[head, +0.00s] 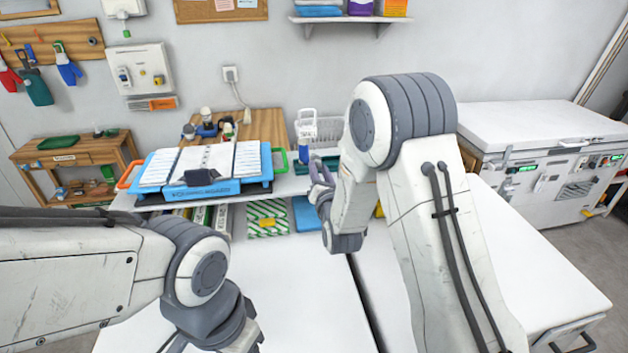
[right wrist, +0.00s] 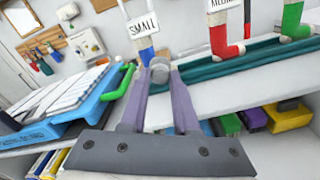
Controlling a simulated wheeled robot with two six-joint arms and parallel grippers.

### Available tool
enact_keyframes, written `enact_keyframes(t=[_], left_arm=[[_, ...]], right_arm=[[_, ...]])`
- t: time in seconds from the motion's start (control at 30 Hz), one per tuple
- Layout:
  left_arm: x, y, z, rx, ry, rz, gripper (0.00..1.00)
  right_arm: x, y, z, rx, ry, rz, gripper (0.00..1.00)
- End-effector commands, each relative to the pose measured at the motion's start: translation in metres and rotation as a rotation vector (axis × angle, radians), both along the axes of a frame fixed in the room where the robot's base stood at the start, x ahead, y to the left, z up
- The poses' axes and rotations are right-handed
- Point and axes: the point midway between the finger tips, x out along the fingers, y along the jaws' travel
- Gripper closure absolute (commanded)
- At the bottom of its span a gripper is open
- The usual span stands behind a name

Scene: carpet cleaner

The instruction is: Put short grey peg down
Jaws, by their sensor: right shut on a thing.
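The short grey peg (right wrist: 159,70) shows end-on as a small grey cylinder between my fingertips in the right wrist view. My right gripper (right wrist: 158,84) is shut on it, with a purple-grey finger on each side. In the head view my right gripper (head: 318,176) is at the front of the back shelf, right of the blue sorting board; the peg cannot be made out there. A blue-based holder marked SMALL (right wrist: 142,27) stands just behind the peg. My left gripper (head: 243,340) is at the bottom edge of the head view, its fingertips not clearly visible.
A teal tray (right wrist: 222,66) runs right from the peg, with a red-based holder (right wrist: 225,40) and a green-based one (right wrist: 293,18) at it. The blue board (head: 215,187) lies left. The white worktop (head: 285,270) is clear in front.

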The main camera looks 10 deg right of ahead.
Motion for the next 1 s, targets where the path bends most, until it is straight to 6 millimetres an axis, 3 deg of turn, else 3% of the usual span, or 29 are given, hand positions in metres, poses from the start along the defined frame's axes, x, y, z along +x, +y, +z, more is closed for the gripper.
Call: enact_keyframes(t=[0.4,0.83,0.87,0.9,1.0], left_arm=[[0.000,0.000,0.014,0.000,0.000,0.001,0.50],[0.000,0.000,0.008,0.000,0.000,0.001,0.50],[0.000,0.000,0.009,0.000,0.000,0.000,0.50],[0.000,0.000,0.010,0.000,0.000,0.000,0.50],[0.000,0.000,0.010,0.000,0.000,0.000,0.50]], right_arm=[[0.003,0.004,-0.039,0.000,0.001,0.000,1.00],[0.002,0.003,-0.047,0.001,-0.002,-0.001,1.00],[0.002,0.003,-0.046,0.001,-0.001,0.000,0.63],[0.002,0.003,-0.045,0.001,-0.001,0.000,0.58],[0.002,0.002,-0.046,0.001,0.000,-0.001,0.58]])
